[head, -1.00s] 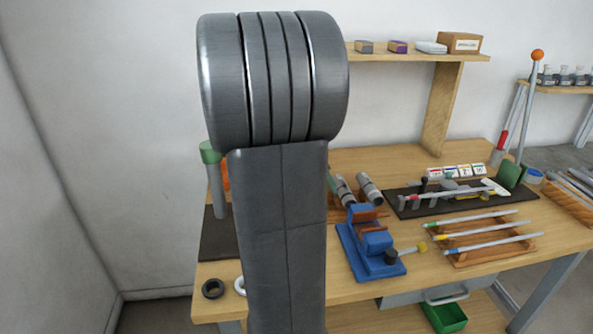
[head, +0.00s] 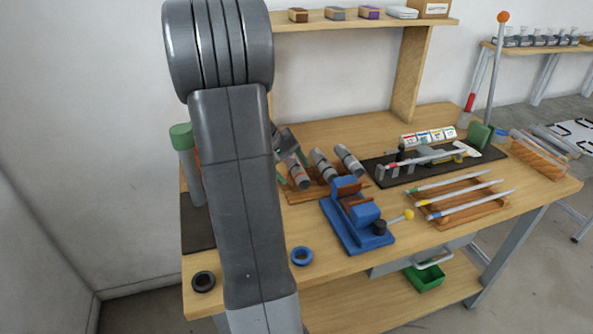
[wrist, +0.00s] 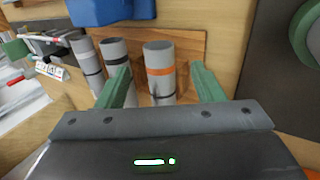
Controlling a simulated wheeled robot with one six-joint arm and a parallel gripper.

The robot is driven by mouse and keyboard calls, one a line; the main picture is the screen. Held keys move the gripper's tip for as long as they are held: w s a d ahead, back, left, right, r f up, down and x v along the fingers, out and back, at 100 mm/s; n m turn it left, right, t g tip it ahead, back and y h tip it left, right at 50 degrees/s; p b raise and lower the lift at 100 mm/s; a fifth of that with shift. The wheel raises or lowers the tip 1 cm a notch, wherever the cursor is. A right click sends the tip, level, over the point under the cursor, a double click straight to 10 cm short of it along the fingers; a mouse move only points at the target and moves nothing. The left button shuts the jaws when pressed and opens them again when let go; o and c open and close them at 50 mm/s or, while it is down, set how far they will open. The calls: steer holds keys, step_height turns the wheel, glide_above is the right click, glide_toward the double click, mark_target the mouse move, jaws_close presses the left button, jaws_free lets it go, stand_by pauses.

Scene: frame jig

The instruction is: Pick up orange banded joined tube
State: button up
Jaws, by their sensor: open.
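The orange banded tube (wrist: 160,72) is grey with an orange ring near its upper end. It stands in a wooden rack (wrist: 190,45), and it also shows in the head view (head: 299,174), partly behind my arm. My gripper (wrist: 161,68) is open, with one green finger on each side of the orange banded tube in the wrist view. A gap shows between each finger and the tube; I cannot tell how far the fingertips are from it in depth. Two grey tubes with dark bands (wrist: 116,62) (wrist: 87,62) stand to its left, the nearer one close behind the left finger.
A blue fixture (head: 355,215) stands in front of the rack. A dark mat (head: 375,173) with parts and a wooden pen rack (head: 455,213) lie to the right. A blue ring (head: 302,256) and a black ring (head: 203,281) lie near the front edge.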

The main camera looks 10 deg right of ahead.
mark_target(300, 177)
steer(key=x, duration=0.4)
steer(key=shift+d+f, duration=0.15)
steer(key=shift+d, duration=0.05)
jaws_close()
